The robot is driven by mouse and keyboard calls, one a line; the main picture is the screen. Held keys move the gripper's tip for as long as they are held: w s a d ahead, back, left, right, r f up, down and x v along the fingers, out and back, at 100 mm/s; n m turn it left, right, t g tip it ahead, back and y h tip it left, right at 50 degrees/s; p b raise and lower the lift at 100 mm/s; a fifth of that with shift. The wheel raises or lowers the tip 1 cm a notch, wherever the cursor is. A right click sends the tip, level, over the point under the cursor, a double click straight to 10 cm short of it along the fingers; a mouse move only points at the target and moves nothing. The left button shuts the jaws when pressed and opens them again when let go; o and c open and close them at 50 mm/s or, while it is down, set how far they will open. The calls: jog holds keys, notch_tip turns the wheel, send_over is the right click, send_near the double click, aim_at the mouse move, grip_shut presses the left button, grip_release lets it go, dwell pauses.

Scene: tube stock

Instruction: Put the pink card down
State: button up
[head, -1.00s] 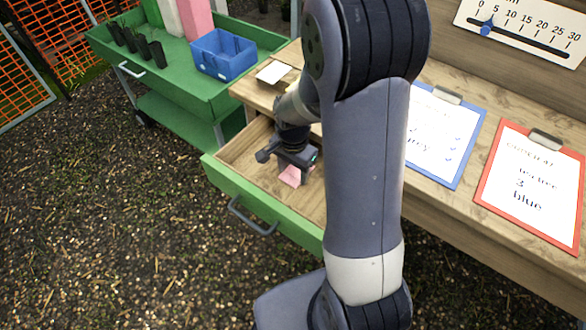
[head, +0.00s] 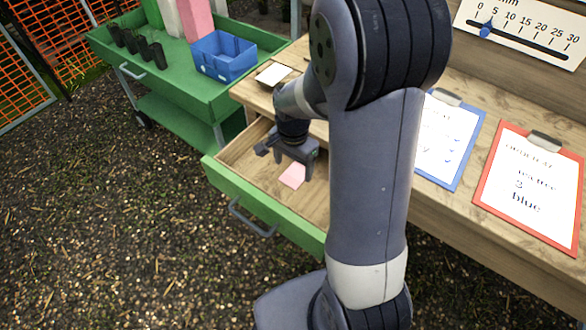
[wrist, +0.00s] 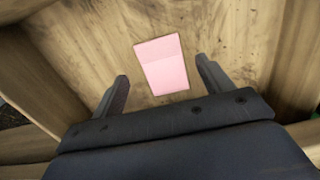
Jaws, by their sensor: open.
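The pink card (head: 292,176) lies flat on the wooden floor of the open green-fronted drawer (head: 262,205). In the wrist view the pink card (wrist: 162,65) lies on the drawer floor beyond the fingertips, with nothing touching it. My gripper (head: 288,160) is over the drawer, above the card and a little behind it. In the wrist view my gripper (wrist: 162,80) has its two fingers wide apart and nothing between them.
A green cart (head: 105,55) with a blue bin (head: 223,60) and dark pots stands at the back left. A white card (head: 273,74) lies on the bench top. A blue clipboard (head: 462,165) and a red clipboard (head: 484,185) lie on the bench at the right.

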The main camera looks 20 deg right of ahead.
aim_at(293, 177)
notch_tip(293, 177, up, 9)
jog(key=shift+p, duration=0.45)
dwell(1.0)
